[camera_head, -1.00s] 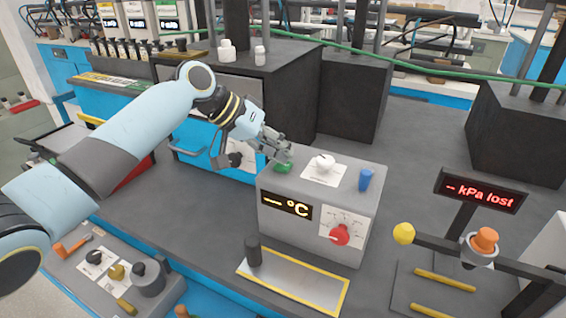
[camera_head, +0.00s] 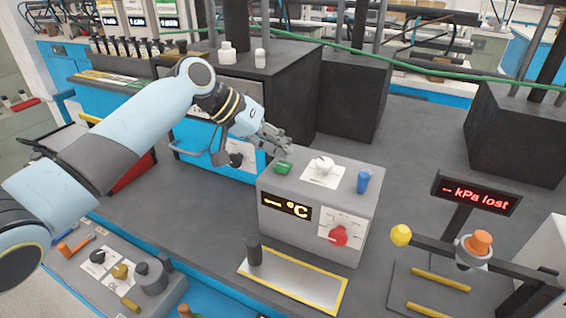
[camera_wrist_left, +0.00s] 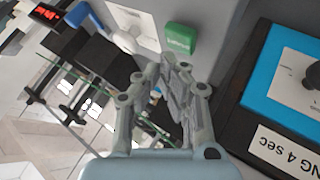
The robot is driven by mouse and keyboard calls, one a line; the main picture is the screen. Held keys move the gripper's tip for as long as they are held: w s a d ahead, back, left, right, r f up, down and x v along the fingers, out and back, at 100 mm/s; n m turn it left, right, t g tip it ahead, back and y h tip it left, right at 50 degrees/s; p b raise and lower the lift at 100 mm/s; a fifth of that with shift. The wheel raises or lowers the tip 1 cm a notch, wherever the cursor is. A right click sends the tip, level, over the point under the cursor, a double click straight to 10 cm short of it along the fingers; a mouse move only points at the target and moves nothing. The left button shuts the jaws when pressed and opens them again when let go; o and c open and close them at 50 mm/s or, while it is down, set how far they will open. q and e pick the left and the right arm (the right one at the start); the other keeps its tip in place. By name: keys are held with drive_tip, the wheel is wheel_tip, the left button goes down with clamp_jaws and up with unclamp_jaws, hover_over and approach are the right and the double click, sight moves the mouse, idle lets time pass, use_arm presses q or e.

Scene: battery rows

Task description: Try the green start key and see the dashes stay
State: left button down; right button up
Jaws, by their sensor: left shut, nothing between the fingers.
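The grey control box (camera_head: 350,200) stands on the bench with a green start key (camera_head: 283,168) on its top left corner. Its dark front display (camera_head: 285,206) shows yellow dashes before °C. My left gripper (camera_head: 284,148) is shut and empty, just above and behind the green key, and it looks apart from it. In the left wrist view, the green key (camera_wrist_left: 180,38) lies fully visible beyond the shut fingertips (camera_wrist_left: 174,72). My right gripper is not in view.
The box also carries a white knob (camera_head: 322,165), a blue lever (camera_head: 363,182) and a red dial (camera_head: 339,236). A red-lettered sign (camera_head: 477,194) reads kPa lost at right. A yellow-edged tray (camera_head: 300,284) lies in front. Dark blocks stand behind.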

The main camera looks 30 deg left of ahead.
sight(281, 163)
use_arm(q)
wheel_tip(281, 163, up, 5)
drive_tip(key=p, duration=0.5)
idle(0.8)
